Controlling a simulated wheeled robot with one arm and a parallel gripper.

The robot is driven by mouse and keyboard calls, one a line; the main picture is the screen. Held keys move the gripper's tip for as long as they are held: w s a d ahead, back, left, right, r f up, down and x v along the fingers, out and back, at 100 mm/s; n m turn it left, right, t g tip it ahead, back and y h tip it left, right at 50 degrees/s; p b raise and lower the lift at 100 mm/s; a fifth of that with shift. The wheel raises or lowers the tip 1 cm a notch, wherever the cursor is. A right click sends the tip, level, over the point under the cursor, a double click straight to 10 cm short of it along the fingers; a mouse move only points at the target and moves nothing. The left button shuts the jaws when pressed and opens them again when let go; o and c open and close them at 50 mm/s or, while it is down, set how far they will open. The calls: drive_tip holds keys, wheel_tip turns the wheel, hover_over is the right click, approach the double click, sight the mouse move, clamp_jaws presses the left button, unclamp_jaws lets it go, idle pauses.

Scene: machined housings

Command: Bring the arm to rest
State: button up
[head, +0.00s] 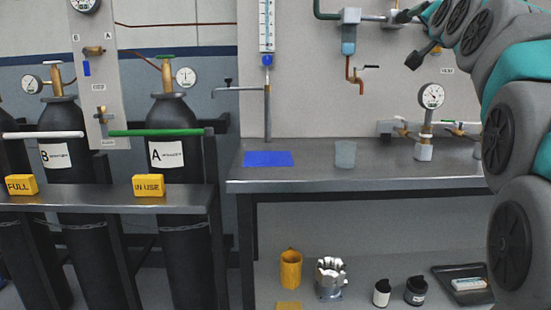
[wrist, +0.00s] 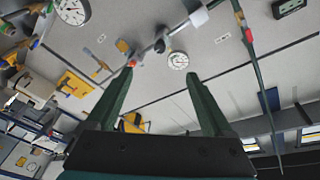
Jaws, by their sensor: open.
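My arm is raised along the right side of the head view, bent, and its upper links reach out of the top of the picture. My gripper is not clearly seen in the head view. In the wrist view my gripper (wrist: 160,85) shows two dark green fingers spread wide apart with nothing between them. It is open and empty, and it faces the wall and its gauges, which look tilted. A round gauge (wrist: 178,60) shows beyond the gap between the fingers, on the wall.
A metal bench (head: 310,182) carries a blue mat (head: 268,159) and a grey cup (head: 345,154). Black cylinders A (head: 180,220) and B (head: 68,222) stand left behind a rail with yellow blocks (head: 149,186). A yellow container (head: 291,269) and bottles (head: 415,291) sit on the lower shelf.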

drive_tip(key=s+a+f+n+g+y, duration=0.1)
drive_tip(key=s+a+f+n+g, duration=0.2)
drive_tip(key=f, duration=0.9)
drive_tip(key=s+a+f+n+g+y, duration=0.15)
drive_tip(key=s+a+f+g, duration=0.3)
drive_tip(key=f, duration=0.75)
drive_tip(key=s+a+f+n+g+y, duration=0.1)
drive_tip(key=s+a+f+g+y, duration=0.25)
drive_tip(key=f, duration=0.85)
drive_tip(key=s+a+f+n+g, duration=0.2)
drive_tip(key=s+f+g, duration=0.1)
drive_tip(key=s+f, duration=0.5)
drive_tip(key=s+a+f+n+g+h, duration=0.1)
drive_tip(key=s+a+f+g, duration=0.1)
drive_tip(key=s+f, duration=0.6)
drive_tip(key=s+a+f+n+g+h, duration=0.1)
drive_tip(key=s+f+g, duration=0.3)
drive_tip(key=s, duration=1.3)
wheel_tip(320, 180, down, 4)
drive_tip(key=shift+s+a+r+n+g, duration=0.1)
drive_tip(key=shift+s+a+n+g, duration=0.35)
drive_tip(key=shift+n, duration=0.4)
drive_tip(key=shift+w, duration=0.15)
